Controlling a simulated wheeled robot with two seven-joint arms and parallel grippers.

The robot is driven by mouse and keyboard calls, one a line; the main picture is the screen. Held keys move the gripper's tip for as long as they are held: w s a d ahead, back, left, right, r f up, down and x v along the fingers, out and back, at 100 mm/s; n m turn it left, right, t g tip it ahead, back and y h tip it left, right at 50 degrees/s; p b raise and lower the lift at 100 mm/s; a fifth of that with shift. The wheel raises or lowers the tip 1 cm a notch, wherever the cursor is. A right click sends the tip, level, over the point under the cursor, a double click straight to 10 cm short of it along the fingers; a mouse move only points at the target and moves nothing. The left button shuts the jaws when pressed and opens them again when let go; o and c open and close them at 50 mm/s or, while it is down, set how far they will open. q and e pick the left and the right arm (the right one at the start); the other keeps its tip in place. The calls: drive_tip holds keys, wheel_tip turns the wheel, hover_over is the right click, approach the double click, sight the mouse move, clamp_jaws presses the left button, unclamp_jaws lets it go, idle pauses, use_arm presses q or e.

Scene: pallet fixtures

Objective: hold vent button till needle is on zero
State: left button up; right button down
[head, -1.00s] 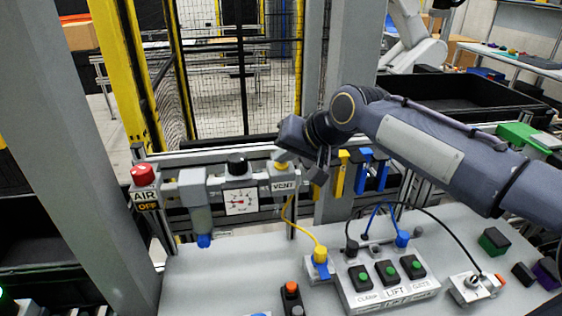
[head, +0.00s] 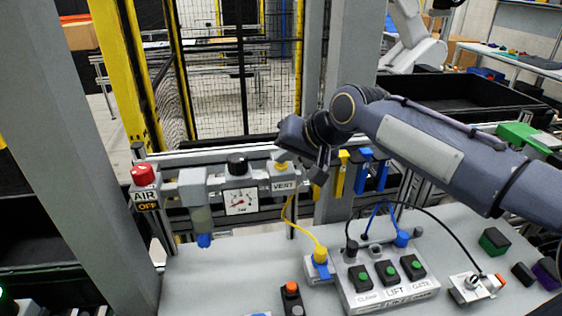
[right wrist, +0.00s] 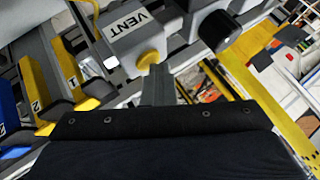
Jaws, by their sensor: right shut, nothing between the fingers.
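The vent block (head: 284,187) with its VENT label stands on the rail, with a yellow button (head: 281,165) on top. In the right wrist view the vent block (right wrist: 130,33) and yellow button (right wrist: 149,59) show just beyond my fingertips. The pressure gauge (head: 240,202) is left of the vent block; its red needle points to the lower left, but the scale is too small to read. My right gripper (head: 319,177) is shut and empty, close beside the button; it also shows in the right wrist view (right wrist: 158,80). I cannot tell whether it touches the button. My left gripper is not in view.
A red AIR knob (head: 143,175) with an OFF sign is at the left. A black knob (head: 237,164) sits above the gauge. Blue and yellow hooks hang right of my gripper.

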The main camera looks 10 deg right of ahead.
sight(285, 167)
idle(0.7)
drive_tip(key=shift+r+p, duration=0.8)
drive_tip(key=shift+r, duration=0.1)
wheel_tip(285, 167, up, 3)
drive_tip(key=p, duration=0.2)
drive_tip(key=shift+p, duration=0.3)
drive_tip(key=shift+r+p, duration=0.55)
drive_tip(key=shift+r, duration=0.5)
drive_tip(key=shift+f, duration=0.1)
